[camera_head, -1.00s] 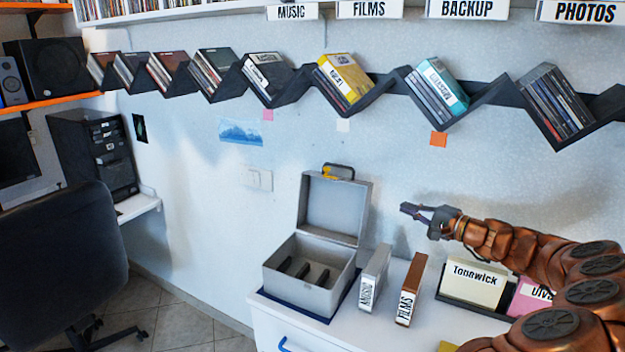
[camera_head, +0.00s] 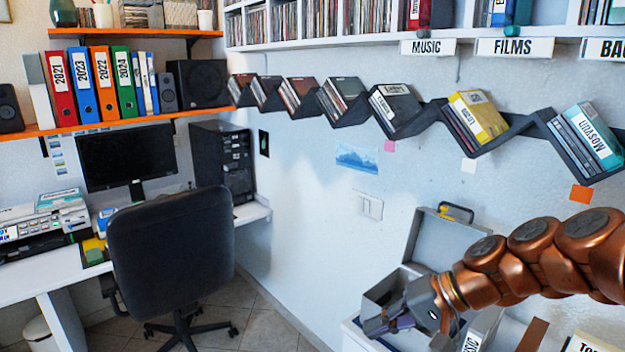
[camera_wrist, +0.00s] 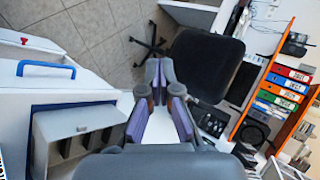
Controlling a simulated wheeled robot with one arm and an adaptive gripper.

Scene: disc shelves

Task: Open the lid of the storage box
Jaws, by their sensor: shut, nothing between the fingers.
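The grey storage box (camera_head: 382,291) stands on the white cabinet with its lid (camera_head: 436,240) raised upright at the back. A yellow latch (camera_head: 456,211) shows at the lid's top edge. My gripper (camera_head: 372,328) is shut and empty, in front of the box in the head view, and my arm covers part of the box and lid. In the wrist view, the box (camera_wrist: 44,146) is at lower left, with dark slots inside, and my gripper (camera_wrist: 160,66) is to its right, apart from it, with the fingertips over the floor and chair.
A black office chair (camera_head: 172,250) stands left of the cabinet, by a desk (camera_head: 40,280) with a monitor (camera_head: 128,156). A zigzag disc shelf (camera_head: 425,122) runs along the wall. A blue handle (camera_wrist: 46,70) is on the cabinet front. A case (camera_head: 484,330) stands right of the box.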

